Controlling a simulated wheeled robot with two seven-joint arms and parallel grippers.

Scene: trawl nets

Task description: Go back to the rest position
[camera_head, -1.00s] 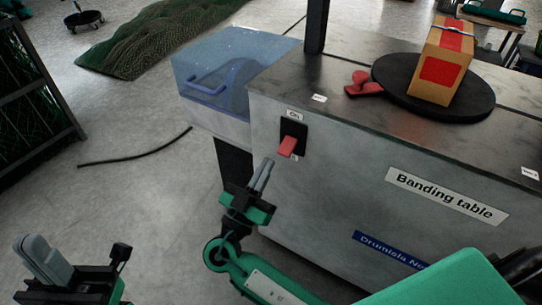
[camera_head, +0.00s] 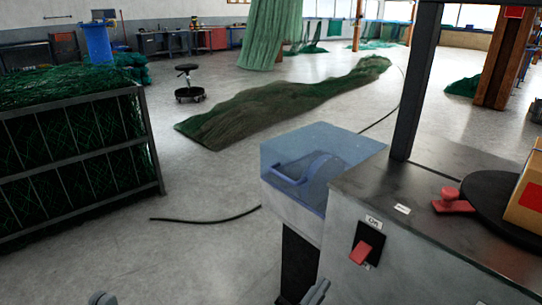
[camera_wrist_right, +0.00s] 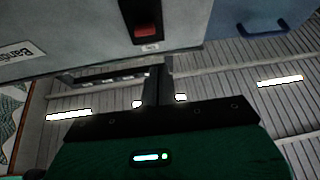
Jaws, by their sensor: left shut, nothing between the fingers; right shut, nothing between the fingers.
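My right gripper (camera_wrist_right: 157,85) is shut and empty in the right wrist view, its fingers pressed together. In the head view only its grey tips (camera_head: 316,293) show at the bottom edge, just left of the banding table. The red switch (camera_head: 360,252) is on the table's end face, below an "On" label; it also shows in the wrist view (camera_wrist_right: 146,31), apart from the fingers. Only a small grey tip of my left gripper (camera_head: 102,298) shows at the bottom left of the head view, over bare floor; the rest of it is out of frame.
The banding table (camera_head: 430,172) stands at right with a black turntable (camera_head: 490,205), a cardboard box (camera_head: 528,205) and a red clamp (camera_head: 450,203). A clear blue cover (camera_head: 315,160) adjoins it. A net cage (camera_head: 75,165) stands left. Floor between is clear except a black cable (camera_head: 205,221).

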